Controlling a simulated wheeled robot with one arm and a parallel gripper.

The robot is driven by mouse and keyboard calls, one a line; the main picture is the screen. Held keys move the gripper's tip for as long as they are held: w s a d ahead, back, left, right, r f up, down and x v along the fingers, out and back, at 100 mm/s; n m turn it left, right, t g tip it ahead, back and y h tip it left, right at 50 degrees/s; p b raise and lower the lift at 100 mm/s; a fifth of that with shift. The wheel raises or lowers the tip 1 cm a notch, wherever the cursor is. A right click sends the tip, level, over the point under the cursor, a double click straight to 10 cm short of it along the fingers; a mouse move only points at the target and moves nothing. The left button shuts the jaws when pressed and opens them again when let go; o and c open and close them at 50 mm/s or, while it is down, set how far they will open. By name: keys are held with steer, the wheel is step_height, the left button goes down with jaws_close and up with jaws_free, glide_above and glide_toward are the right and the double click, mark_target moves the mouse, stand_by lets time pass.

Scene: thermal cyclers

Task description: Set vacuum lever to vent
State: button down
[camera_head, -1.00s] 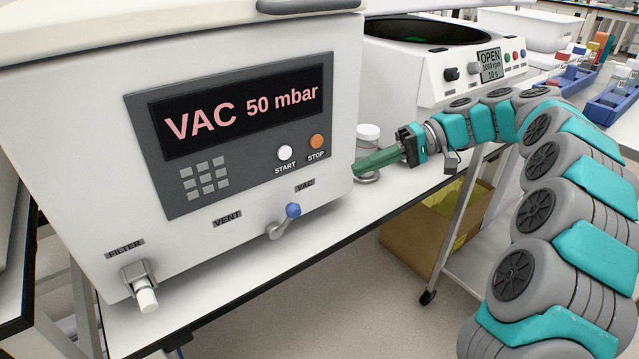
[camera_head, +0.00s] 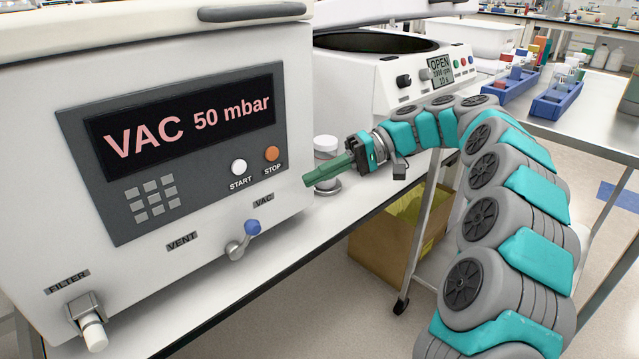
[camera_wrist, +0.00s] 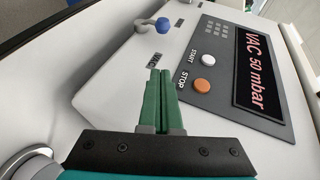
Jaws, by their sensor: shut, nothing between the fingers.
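The vacuum lever (camera_head: 243,240) is a short grey handle with a blue knob on the front of the white machine (camera_head: 30,200). Its knob points up and right toward the VAC label (camera_head: 264,199); the VENT label (camera_head: 182,241) is to its left. In the wrist view the lever (camera_wrist: 155,26) shows beyond my fingertips. My gripper (camera_head: 308,181) has green fingers, shut together and empty, to the right of the lever and near the machine's right front edge. It also shows in the wrist view (camera_wrist: 160,75), apart from the lever. The display (camera_head: 185,125) reads VAC 50 mbar.
START (camera_head: 238,167) and STOP (camera_head: 272,154) buttons sit above the lever. A filter fitting (camera_head: 88,320) juts out at the lower left. A white-lidded jar (camera_head: 325,146) stands behind my gripper. An open centrifuge (camera_head: 350,85) stands behind. The space before the lever is clear.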

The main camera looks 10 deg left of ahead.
steer(key=s+a+f+p, duration=0.1)
steer(key=s+a+f, duration=0.2)
steer(key=s+a, duration=0.3)
steer(key=shift+x, duration=1)
steer(key=shift+f, duration=0.1)
steer(key=shift+s+a+r, duration=0.2)
steer(key=shift+r, duration=0.05)
